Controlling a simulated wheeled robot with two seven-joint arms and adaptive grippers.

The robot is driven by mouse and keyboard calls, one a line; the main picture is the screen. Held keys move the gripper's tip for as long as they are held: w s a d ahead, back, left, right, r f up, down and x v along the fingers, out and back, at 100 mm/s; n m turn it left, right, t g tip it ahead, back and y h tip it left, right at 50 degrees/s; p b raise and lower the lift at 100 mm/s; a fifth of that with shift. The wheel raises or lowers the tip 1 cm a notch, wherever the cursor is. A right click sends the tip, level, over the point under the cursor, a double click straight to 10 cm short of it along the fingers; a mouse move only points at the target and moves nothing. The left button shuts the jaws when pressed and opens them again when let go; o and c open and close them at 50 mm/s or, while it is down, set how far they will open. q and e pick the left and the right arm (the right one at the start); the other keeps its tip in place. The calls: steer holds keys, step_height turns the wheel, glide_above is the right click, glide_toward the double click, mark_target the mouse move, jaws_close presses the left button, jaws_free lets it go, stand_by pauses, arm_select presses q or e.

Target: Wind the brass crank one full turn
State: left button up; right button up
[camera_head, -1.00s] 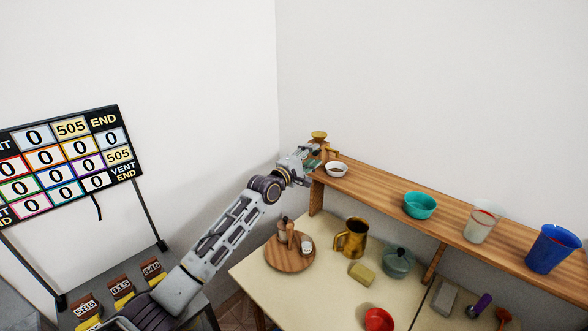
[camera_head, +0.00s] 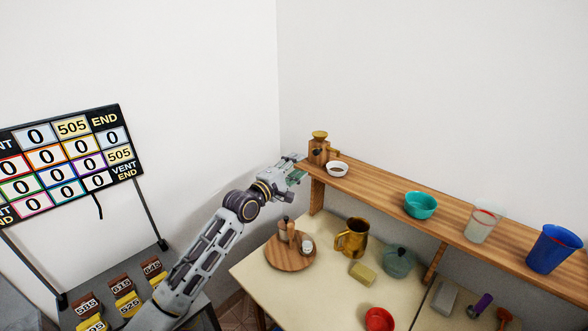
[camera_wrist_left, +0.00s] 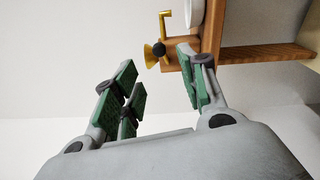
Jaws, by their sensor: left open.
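A wooden grinder (camera_head: 319,153) with a brass cup on top stands at the left end of the wall shelf. In the left wrist view its brass crank (camera_wrist_left: 166,22) shows as a thin bent yellow rod joined at a dark hub, beside the flared brass cup (camera_wrist_left: 149,56). In the head view the crank is too small to make out clearly. My left gripper (camera_head: 298,170) is just left of and slightly below the grinder, apart from it. In the left wrist view its green-padded fingers (camera_wrist_left: 160,82) are spread and empty, with the crank beyond them. My right gripper is not in view.
A white bowl (camera_head: 337,169) sits close to the grinder on the shelf (camera_head: 375,184). A teal bowl (camera_head: 420,205) and cups stand farther right. Below, the table holds a round wooden board (camera_head: 290,262) and a brass jug (camera_head: 352,238).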

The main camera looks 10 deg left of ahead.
arm_select(q)
steer(key=shift+s+a, duration=0.2)
steer(key=shift+s, duration=0.1)
